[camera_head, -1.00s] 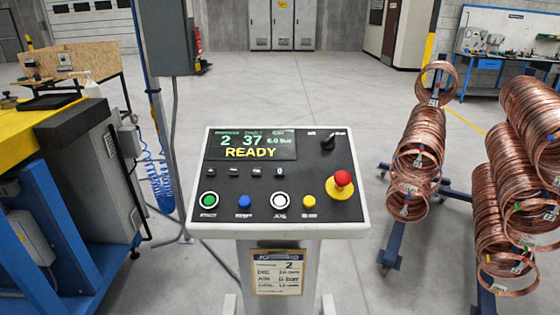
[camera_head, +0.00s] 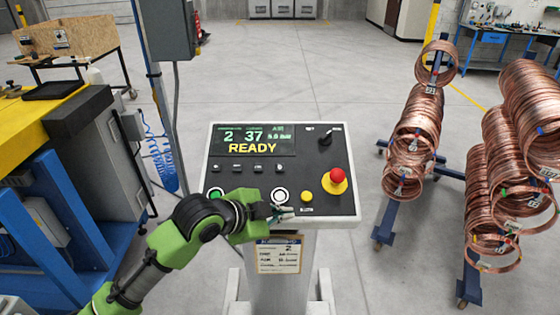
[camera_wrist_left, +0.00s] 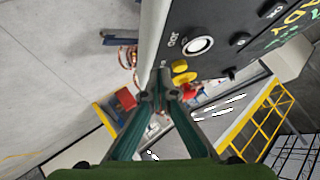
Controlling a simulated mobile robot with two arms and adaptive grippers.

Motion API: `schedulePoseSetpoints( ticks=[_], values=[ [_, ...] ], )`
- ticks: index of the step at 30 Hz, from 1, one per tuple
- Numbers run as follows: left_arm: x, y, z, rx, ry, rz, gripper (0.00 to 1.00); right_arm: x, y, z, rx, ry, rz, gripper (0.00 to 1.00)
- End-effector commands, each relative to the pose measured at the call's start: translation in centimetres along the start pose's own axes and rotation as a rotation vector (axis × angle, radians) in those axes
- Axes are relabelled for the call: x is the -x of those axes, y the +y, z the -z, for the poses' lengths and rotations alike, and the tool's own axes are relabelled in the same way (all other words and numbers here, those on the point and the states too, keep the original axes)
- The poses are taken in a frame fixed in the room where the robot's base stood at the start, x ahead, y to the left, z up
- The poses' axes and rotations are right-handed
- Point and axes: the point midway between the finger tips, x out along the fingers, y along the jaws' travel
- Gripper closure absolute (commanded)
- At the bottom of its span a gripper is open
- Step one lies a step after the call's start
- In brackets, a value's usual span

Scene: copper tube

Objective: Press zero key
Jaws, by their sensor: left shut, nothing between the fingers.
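The control panel (camera_head: 325,150) stands upright on a pedestal, its screen (camera_head: 252,139) showing "2", "37" and "READY". Below the screen is a row of small dark keys; the rightmost key (camera_head: 280,167) has a light mark too small to read surely. My left gripper (camera_head: 286,212) is shut and empty at the panel's front edge, just below the white round button (camera_head: 280,195). In the left wrist view, the shut fingertips (camera_wrist_left: 160,85) are beside the panel edge, near the yellow button (camera_wrist_left: 184,73) and white button (camera_wrist_left: 198,45). Contact cannot be told. My right gripper is out of view.
A red emergency-stop knob (camera_head: 337,175) rises from the panel's right side. The green button (camera_head: 215,194) is partly behind my left arm. Copper coils (camera_head: 414,130) hang on racks at the right. A blue and yellow bench (camera_head: 60,130) stands at the left.

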Motion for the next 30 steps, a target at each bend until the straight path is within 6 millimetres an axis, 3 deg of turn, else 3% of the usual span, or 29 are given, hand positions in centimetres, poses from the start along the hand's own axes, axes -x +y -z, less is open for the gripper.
schedulePoseSetpoints(
  ticks=[1,9,13,18,30],
  values=[
    [-0.1,-1.9,0.5,-0.052,0.006,0.014,1.0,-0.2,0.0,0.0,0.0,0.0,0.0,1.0],
    [1.1,-11.2,3.8,-0.302,0.038,0.085,1.0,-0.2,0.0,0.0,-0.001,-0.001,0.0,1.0],
    [2.0,-14.3,4.7,-0.369,0.04,0.115,1.0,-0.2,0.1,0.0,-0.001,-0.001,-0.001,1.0],
    [2.5,-15.8,5.1,-0.399,0.042,0.13,1.0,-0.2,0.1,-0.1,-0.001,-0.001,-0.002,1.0],
    [2.1,-15.6,4.8,-0.398,0.042,0.13,1.0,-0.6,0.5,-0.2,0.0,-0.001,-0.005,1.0]
  ],
)
